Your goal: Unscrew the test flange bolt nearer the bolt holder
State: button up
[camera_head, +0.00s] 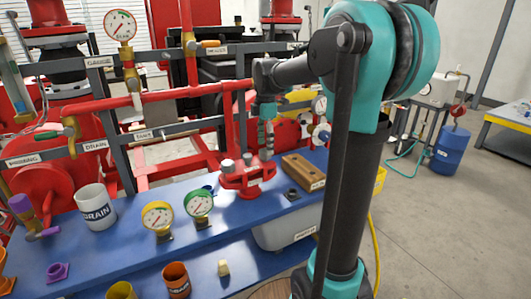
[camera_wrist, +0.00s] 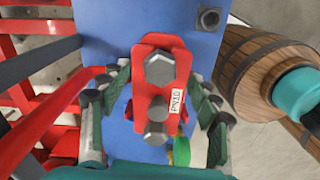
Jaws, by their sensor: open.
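The red test flange (camera_head: 243,178) stands on the blue bench, with grey bolts on top. My gripper (camera_head: 265,140) points down above the flange's right part. Its fingers (camera_wrist: 155,115) are spread on both sides of the flange, with nothing gripped.
Two gauges (camera_head: 158,217) and a white DRAIN cup (camera_head: 95,207) stand left of the flange. A dark square fitting (camera_head: 291,195) sits near the block. Red pipes (camera_head: 160,95) run behind the bench. A wooden barrel-like object (camera_wrist: 265,60) lies right in the wrist view.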

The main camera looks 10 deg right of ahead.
aim_at(265, 152)
jog(key=shift+f, duration=1.9)
jog(key=c, duration=1.3)
